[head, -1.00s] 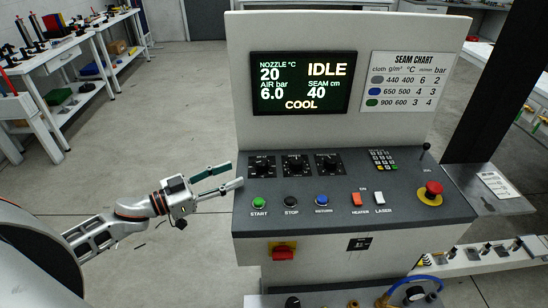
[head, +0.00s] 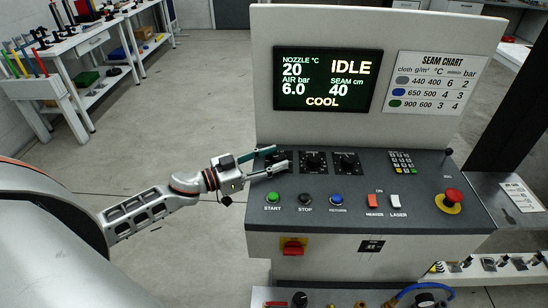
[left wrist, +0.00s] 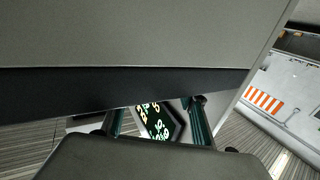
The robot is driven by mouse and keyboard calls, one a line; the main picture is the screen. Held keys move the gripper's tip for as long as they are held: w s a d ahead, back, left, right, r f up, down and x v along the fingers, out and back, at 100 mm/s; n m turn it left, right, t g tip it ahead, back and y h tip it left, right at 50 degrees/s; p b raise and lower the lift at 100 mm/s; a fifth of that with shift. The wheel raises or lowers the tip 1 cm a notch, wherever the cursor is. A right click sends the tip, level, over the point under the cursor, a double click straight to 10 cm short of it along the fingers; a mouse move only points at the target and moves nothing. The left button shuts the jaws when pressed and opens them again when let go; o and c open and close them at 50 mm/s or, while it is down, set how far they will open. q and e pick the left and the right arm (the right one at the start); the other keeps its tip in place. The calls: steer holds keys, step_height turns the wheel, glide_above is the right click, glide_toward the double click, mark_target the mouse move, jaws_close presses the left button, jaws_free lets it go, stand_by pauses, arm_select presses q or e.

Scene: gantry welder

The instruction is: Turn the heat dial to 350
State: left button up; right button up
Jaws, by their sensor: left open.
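The control console (head: 330,215) has a row of black dials. The middle dial (head: 314,162) and right dial (head: 346,162) show clearly; their labels are too small to read. The leftmost dial (head: 272,157) is mostly hidden by my left gripper (head: 283,158). That gripper is open, with its two fingers reaching over the left end of the row, around or just above the leftmost dial; contact cannot be told. The screen (head: 327,80) reads nozzle 20 °C, IDLE and COOL. In the left wrist view, the fingers (left wrist: 157,122) are apart with the lit screen between them. My right gripper is not in view.
Start (head: 272,197), stop (head: 305,200) and return (head: 337,198) buttons sit just below the dials. Heater (head: 373,200) and laser (head: 396,200) switches and a red emergency button (head: 452,197) lie to the right. The floor left of the console is clear.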

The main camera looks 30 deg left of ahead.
arm_select(q)
steer(key=shift+w+d, duration=0.15)
steer(key=c, duration=1.1)
